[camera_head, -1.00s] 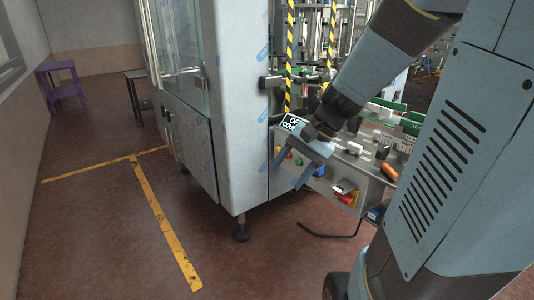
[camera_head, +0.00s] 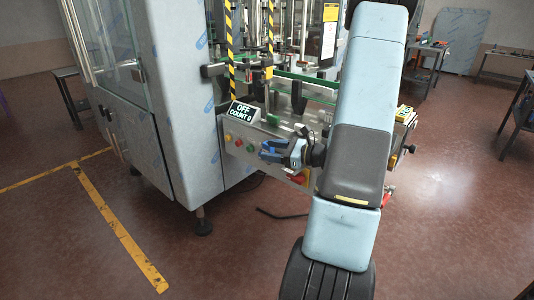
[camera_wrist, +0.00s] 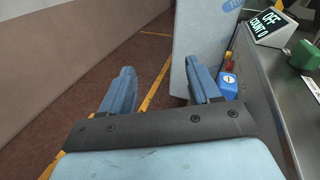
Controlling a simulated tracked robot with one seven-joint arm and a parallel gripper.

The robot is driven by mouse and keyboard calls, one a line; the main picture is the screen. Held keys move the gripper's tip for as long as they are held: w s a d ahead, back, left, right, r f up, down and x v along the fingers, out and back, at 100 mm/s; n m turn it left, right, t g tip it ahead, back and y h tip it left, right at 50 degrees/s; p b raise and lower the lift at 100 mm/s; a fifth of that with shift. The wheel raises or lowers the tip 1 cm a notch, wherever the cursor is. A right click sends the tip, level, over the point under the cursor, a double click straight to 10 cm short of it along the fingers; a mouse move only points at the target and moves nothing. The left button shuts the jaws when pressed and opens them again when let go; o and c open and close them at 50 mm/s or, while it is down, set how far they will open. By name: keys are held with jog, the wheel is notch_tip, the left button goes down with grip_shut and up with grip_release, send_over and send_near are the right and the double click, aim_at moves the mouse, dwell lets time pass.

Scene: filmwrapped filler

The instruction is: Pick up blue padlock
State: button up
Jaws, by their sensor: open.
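A small blue thing with a pale mark on it, apparently the blue padlock (camera_wrist: 228,86), shows in the wrist view just right of my right finger, at the side of the metal counter. Part of it is hidden by the finger. My gripper (camera_wrist: 160,78) is open, with nothing between its fingers. In the head view, my gripper (camera_head: 268,151) is in front of the machine's control panel, pointing left. I cannot pick out the padlock there against the blue fingers.
A sign reading OFF, COUNT 0 (camera_head: 243,111) stands on the machine's counter. Coloured buttons (camera_head: 238,143) are on its front. The tall machine cabinet (camera_head: 181,100) stands to the left. Open floor (camera_head: 60,230) with yellow lines lies at left.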

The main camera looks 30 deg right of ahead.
jog(key=d+f+m+t+h, duration=0.4)
jog(key=d+f+m, duration=0.2)
jog(key=d, duration=0.2)
send_near(265, 142)
jog(key=x, duration=0.5)
jog(key=shift+f+x, duration=0.2)
jog(key=shift+x, duration=1.1)
jog(key=shift+f+x, duration=0.2)
jog(key=shift+x, duration=1.15)
jog(key=shift+c, duration=0.4)
jog(key=c, duration=1.1)
